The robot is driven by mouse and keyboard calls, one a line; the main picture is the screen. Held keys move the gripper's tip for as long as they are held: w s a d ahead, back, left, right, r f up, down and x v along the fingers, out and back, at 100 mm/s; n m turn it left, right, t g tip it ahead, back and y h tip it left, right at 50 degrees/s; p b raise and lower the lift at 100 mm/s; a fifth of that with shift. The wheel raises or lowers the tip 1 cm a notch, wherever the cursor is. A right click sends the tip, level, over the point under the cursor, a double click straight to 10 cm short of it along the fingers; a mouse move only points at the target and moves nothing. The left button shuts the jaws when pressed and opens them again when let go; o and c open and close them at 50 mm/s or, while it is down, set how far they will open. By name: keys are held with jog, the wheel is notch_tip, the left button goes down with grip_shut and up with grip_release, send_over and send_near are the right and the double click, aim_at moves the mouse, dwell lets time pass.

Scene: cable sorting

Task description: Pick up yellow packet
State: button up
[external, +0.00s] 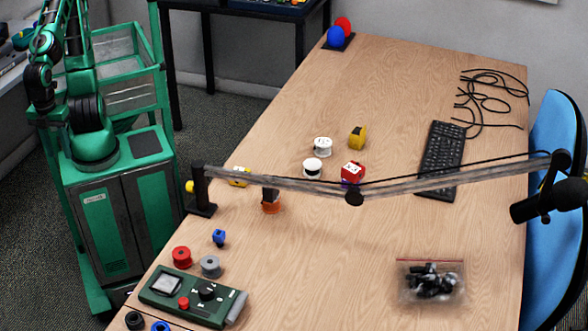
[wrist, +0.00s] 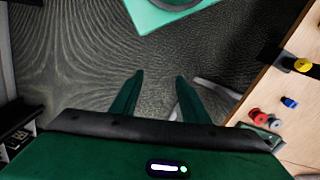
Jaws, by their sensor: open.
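Two small yellow things lie on the wooden table (external: 420,90). One is a chunky yellow item with a dark side (external: 357,136), near the middle. The other is a flat yellow item (external: 239,183) on the left, partly hidden behind the lamp arm. I cannot tell which is the packet. In the wrist view my gripper (wrist: 158,78) is open and empty, over the dark carpet and well away from the table. My arm is at the upper left in the external view.
White spools (external: 312,168), a red item (external: 353,170), a keyboard (external: 440,160) and a bag of black parts (external: 430,283) lie around. A green device (external: 193,297) sits at the front left.

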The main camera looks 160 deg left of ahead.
jog(key=o, duration=0.6)
